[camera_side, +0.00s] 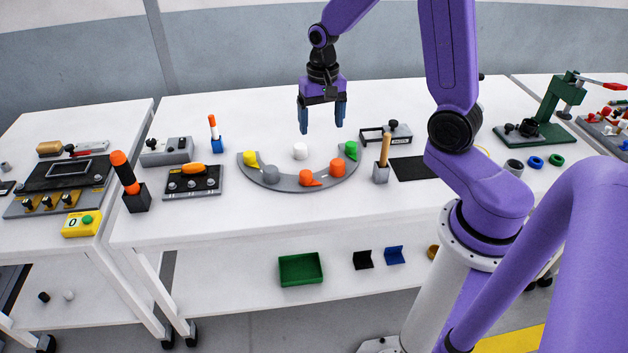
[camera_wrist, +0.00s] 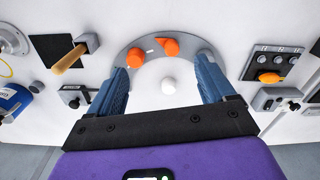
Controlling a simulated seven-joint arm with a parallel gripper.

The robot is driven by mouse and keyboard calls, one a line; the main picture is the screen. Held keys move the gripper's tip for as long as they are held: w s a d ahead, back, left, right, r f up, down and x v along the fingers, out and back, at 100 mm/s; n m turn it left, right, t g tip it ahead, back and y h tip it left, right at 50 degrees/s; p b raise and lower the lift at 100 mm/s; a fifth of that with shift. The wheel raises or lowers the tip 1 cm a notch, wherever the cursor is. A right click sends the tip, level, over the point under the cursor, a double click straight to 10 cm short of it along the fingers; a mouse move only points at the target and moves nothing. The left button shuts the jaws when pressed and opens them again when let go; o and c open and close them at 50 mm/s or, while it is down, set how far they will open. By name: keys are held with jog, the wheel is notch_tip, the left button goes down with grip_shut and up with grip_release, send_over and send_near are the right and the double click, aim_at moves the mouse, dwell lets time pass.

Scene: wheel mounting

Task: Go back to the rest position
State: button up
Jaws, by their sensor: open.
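My gripper (camera_side: 321,117) is open and empty, held well above the white table with its blue fingers pointing down. In the wrist view its two fingers (camera_wrist: 167,88) are spread apart with nothing between them but the view of the table below. Under it is a grey arc-shaped tray (camera_side: 292,186) carrying a yellow, a grey, two orange and a green piece. The fingers hide parts of the arc there.
A black panel with an orange handle (camera_side: 193,181) lies left of the arc. A grey holder with a wooden handle (camera_side: 381,172) and a black mat (camera_side: 413,167) are on the right. A green press (camera_side: 545,120) stands farther right. The air around my gripper is clear.

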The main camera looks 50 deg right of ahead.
jog(key=s+a+r+n, duration=0.2)
jog(key=s+a+n, duration=0.4)
jog(key=s+n, duration=0.15)
jog(key=s+a+r+n, duration=0.3)
jog(key=s+a+n, duration=0.3)
jog(key=s, duration=0.2)
jog(key=s+n, duration=0.6)
jog(key=s, duration=0.3)
jog(key=shift+a+r, duration=0.25)
jog(key=shift+r, duration=0.15)
jog(key=shift+w, duration=0.1)
